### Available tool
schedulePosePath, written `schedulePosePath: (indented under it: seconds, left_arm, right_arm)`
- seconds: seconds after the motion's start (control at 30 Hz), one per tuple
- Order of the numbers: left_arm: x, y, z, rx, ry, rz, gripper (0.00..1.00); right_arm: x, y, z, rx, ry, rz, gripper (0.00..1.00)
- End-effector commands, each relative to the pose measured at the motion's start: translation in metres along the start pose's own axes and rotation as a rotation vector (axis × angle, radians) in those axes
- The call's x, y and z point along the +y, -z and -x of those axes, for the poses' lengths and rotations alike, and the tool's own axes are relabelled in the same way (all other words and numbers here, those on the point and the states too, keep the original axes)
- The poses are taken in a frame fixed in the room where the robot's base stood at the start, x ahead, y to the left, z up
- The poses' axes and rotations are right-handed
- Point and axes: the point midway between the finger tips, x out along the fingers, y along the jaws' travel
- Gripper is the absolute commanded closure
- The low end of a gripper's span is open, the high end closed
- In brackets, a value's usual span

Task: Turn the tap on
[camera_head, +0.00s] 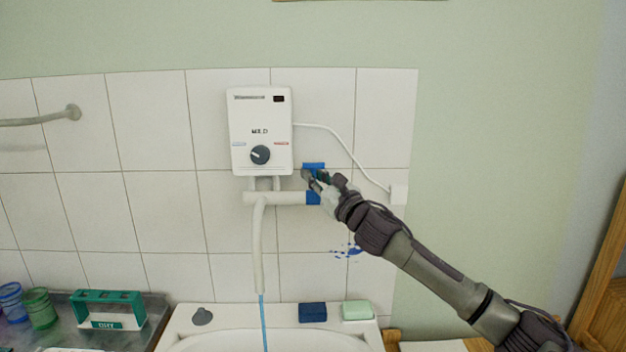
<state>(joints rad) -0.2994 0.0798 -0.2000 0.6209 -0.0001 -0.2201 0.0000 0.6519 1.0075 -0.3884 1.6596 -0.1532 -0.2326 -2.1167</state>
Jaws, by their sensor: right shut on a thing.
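The tap is a white pipe fitting (270,198) under a white wall heater (260,130). Its spout (257,245) hangs down over the sink, and a thin blue stream of water (263,318) runs from its end. The blue tap handle (314,166) is at the right end of the pipe, with a blue collar (313,198) below it. My right gripper (313,178) is at the handle, shut on it; the fingers partly hide it. My left gripper is not in view.
The white sink (200,323) stands below, with a dark blue block (312,312), a green soap bar (356,310) and a grey plug (202,317) on its rim. Blue and green cups (40,309) and a green box (108,310) stand left. A metal rail (50,118) sticks out at upper left.

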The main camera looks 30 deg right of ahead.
Motion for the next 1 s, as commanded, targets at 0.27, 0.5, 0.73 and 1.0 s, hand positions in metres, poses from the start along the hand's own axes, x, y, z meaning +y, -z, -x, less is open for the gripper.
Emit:
schedulePosePath:
  seconds: [0.27,0.5,0.73,1.0]
  left_arm:
    - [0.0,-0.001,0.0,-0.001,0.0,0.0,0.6]
    - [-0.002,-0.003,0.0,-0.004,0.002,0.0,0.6]
    - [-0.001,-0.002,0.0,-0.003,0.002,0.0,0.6]
    - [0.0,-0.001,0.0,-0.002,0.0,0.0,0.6]
  right_arm:
    - [0.0,0.0,0.0,0.001,0.0,-0.001,0.62]
    - [0.0,0.0,0.0,0.001,0.0,-0.001,0.62]
    - [0.0,0.002,0.015,0.004,-0.001,0.0,0.62]
    - [0.001,0.003,0.056,0.006,-0.001,-0.001,0.62]
